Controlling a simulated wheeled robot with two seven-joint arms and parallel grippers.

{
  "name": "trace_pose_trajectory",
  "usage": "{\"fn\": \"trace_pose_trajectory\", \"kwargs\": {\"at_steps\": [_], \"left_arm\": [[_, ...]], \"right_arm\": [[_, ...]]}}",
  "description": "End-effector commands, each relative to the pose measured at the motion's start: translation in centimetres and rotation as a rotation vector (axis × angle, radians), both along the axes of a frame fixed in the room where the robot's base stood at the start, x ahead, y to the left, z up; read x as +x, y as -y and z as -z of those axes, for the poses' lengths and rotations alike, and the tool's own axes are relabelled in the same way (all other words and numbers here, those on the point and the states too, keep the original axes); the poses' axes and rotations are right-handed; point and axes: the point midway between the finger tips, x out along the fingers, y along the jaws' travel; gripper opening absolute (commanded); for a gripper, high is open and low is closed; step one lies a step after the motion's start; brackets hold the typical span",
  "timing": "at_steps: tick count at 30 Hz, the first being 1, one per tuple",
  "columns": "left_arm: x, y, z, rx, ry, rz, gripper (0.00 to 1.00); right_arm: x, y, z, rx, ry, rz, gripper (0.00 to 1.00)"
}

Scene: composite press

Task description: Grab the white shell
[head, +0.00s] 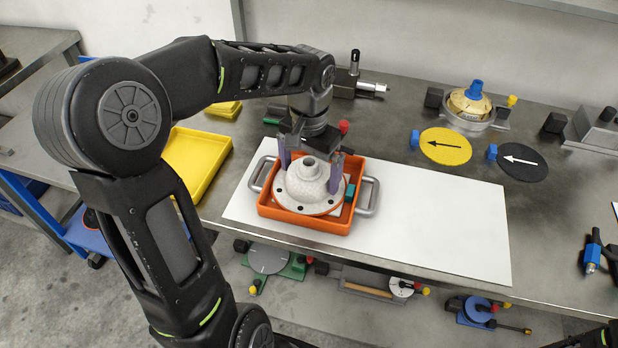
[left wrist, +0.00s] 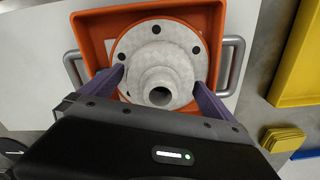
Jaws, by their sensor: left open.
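The white shell (head: 307,184) is a round flanged dome with a short hollow neck and dark holes around its rim. It sits in an orange tray (head: 352,216) with grey side handles. In the left wrist view the shell (left wrist: 158,50) lies between the two purple fingers, its neck towards my wrist. My left gripper (head: 311,172) points down over the tray, open, with one finger on each side of the shell. In the left wrist view my left gripper (left wrist: 160,85) shows a finger close to each flank; contact cannot be told. My right gripper does not show.
The tray stands on a white sheet (head: 440,225) with free room to its right. A yellow tray (head: 203,160) is at the left. A yellow disc (head: 445,146), a black disc (head: 522,162) and a fixture with a golden part (head: 469,104) are behind right.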

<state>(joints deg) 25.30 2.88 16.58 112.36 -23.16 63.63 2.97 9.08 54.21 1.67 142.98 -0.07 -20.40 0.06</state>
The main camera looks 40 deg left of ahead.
Motion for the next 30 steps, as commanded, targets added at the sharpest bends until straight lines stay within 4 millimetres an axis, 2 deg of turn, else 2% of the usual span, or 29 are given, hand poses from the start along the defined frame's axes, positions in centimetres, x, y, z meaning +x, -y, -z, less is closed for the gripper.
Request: {"fn": "trace_pose_trajectory", "kwargs": {"at_steps": [2, 24, 30], "left_arm": [[0.00, 0.00, -0.01, 0.000, 0.000, 0.000, 0.97], [0.00, 0.00, -0.01, 0.000, 0.000, 0.000, 0.36], [0.03, 0.00, -0.06, 0.000, 0.001, 0.000, 0.35]], "right_arm": [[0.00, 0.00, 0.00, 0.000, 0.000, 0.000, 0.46], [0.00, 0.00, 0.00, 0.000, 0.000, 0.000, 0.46], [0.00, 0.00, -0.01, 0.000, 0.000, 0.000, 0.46]]}}
